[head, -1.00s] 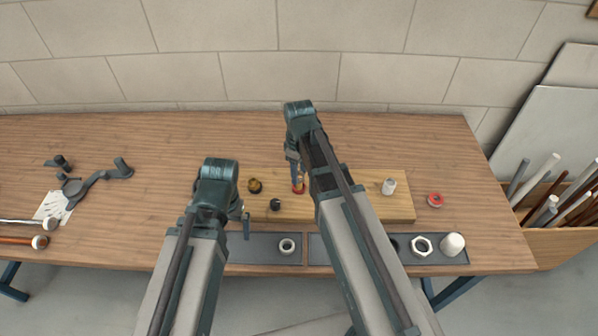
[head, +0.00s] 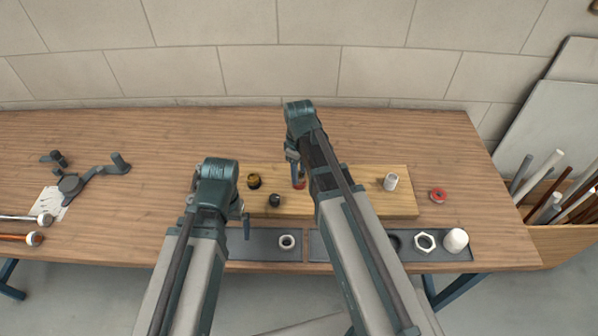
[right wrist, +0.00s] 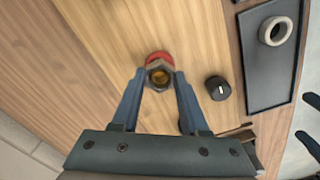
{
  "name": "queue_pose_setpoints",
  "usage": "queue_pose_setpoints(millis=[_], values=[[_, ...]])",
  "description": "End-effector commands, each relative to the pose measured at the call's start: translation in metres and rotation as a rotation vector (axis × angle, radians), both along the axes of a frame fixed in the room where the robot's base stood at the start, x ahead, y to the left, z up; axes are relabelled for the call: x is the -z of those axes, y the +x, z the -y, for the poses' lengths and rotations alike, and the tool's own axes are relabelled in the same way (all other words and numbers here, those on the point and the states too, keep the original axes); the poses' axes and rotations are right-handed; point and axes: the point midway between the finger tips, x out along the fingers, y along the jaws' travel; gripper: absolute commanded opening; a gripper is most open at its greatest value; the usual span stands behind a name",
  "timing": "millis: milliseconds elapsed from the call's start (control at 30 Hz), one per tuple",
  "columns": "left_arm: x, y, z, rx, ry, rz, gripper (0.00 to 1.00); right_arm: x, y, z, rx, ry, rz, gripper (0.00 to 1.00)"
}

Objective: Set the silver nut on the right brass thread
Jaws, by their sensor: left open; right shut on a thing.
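My right gripper (right wrist: 158,80) is shut on a greyish hex nut (right wrist: 160,66), which looks like the silver nut. In the right wrist view the nut surrounds the brass thread (right wrist: 160,77) with a red ring (right wrist: 156,57) beneath; whether it rests on the thread or hovers above is unclear. In the head view this right gripper (head: 294,172) points down at the red-based post (head: 299,183) on the wooden board (head: 400,208), and the arm hides the nut. Another brass fitting (head: 254,181) stands further left. My left gripper (head: 243,214) is open, near the board's left front.
A black knob (head: 274,200) stands close to the right gripper. A white fitting (head: 390,181) is on the board's right; a red ring (head: 438,195) lies beyond. Front trays hold a pale ring (head: 287,242), a large hex nut (head: 425,242) and a white cap (head: 455,240). The back table is clear.

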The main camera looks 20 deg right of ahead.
Motion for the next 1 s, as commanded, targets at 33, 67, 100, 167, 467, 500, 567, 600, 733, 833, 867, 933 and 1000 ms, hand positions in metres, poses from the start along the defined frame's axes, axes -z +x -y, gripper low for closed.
queue_pose_setpoints(millis=[33, 67, 100, 167, 467, 500, 567, 600, 733, 833, 867, 933, 1000], values=[[0.0, 0.0, 0.0, 0.0, 0.0, 0.0, 1.0, 0.0, 0.0, 0.0, 0.0, 0.0, 0.0, 0.0], [0.0, 0.0, 0.0, 0.0, 0.0, 0.0, 1.0, 0.0, 0.0, 0.0, 0.0, 0.0, 0.0, 0.0], [0.0, 0.0, 0.0, 0.0, 0.0, 0.0, 1.0, 0.0, 0.0, 0.0, 0.002, 0.0, 0.0, 0.0], [0.0003, 0.0, 0.0, 0.0, 0.0, 0.0, 1.0, 0.0003, 0.0, 0.0, 0.023, 0.0, 0.0, 0.0], [0.0027, 0.0, 0.0001, 0.0, 0.0, 0.0, 1.0, 0.0027, 0.0, 0.0, 0.387, 0.0, 0.0, 0.0], [0.0028, 0.0, 0.0, 0.0, 0.0, 0.0, 1.0, 0.0028, 0.0, 0.0, 0.423, 0.0, 0.0, 0.0], [0.0029, 0.0, 0.0, 0.0, 0.0, 0.0, 1.0, 0.0029, 0.0, 0.0, 0.462, 0.0, 0.0, 0.0], [0.003, 0.0, 0.0, 0.0, 0.0, 0.0, 1.0, 0.003, 0.0, 0.0, 0.478, 0.0, 0.0, 0.0], [0.0029, 0.0, 0.0, 0.0, 0.0, 0.0, 1.0, 0.0029, 0.0, 0.0, 0.493, 0.0, 0.0, 0.0], [0.0029, 0.0, 0.0, 0.0, 0.0, 0.0, 1.0, 0.0029, 0.0, 0.0, 0.491, 0.0, 0.0, 0.0], [0.0029, 0.0, 0.0, 0.0, 0.0, 0.0, 1.0, 0.0029, 0.0, 0.0, 0.491, 0.0, 0.0, 0.48], [0.0029, 0.0, 0.0, 0.0, 0.0, 0.0, 1.0, 0.0029, 0.0, 0.0, 0.491, 0.0, 0.0, 0.6], [0.0029, 0.0, 0.0, 0.0, 0.0, 0.0, 1.0, 0.0029, 0.0, 0.0, 0.49, 0.0, 0.0, 0.73]])
